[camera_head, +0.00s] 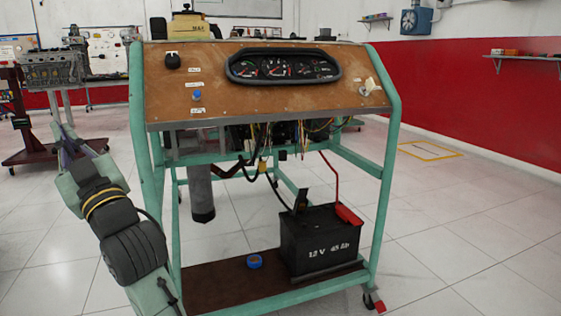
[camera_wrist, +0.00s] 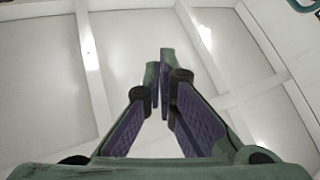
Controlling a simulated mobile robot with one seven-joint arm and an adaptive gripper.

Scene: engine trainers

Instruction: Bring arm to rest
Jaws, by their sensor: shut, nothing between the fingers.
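My gripper (camera_head: 62,133) is at the left of the head view, beside the trainer's left front post and apart from it. Its fingers point upward. In the wrist view my gripper (camera_wrist: 161,66) shows its two green fingers with purple pads drawn together at the tips, with nothing held between them. My arm runs from the lower left of the head view up to the gripper.
An engine trainer with a green frame (camera_head: 390,160) and a brown dashboard panel (camera_head: 215,85) stands close on the right. A black battery (camera_head: 318,240) and blue tape roll (camera_head: 254,261) sit on its lower shelf (camera_head: 215,287). An engine (camera_head: 55,70) stands behind left.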

